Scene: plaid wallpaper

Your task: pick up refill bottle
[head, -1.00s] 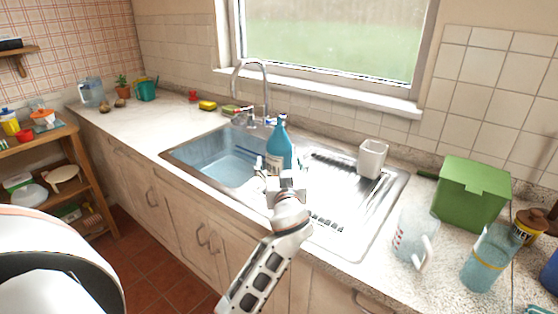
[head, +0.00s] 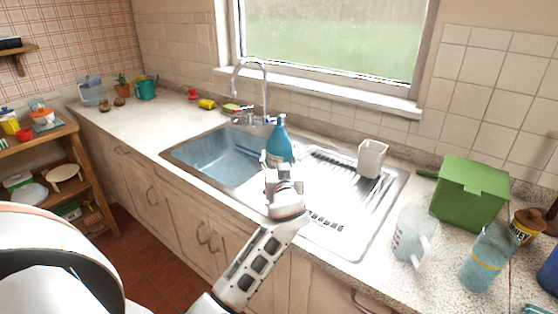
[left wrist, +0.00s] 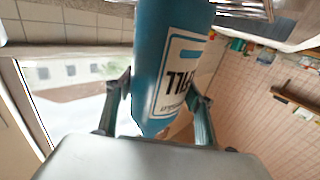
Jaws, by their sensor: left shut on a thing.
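The refill bottle (head: 279,143) is blue with a white label and stands at the sink, by the edge between basin and drainboard. In the left wrist view the bottle (left wrist: 170,60) lies between the two fingers, its label lettering partly readable. My left gripper (head: 278,172) is shut on the bottle, in front of its lower part in the head view. The wrist view shows the left gripper (left wrist: 160,105) with a finger on each side of it. The bottle's base is hidden behind the gripper. My right gripper is not in view.
The steel sink (head: 215,160) has a tap (head: 265,85) behind it. A white cup (head: 372,158) stands on the drainboard. A measuring jug (head: 413,232), a green box (head: 470,192) and a blue-tinted jar (head: 487,258) stand at the right. The left counter is mostly clear.

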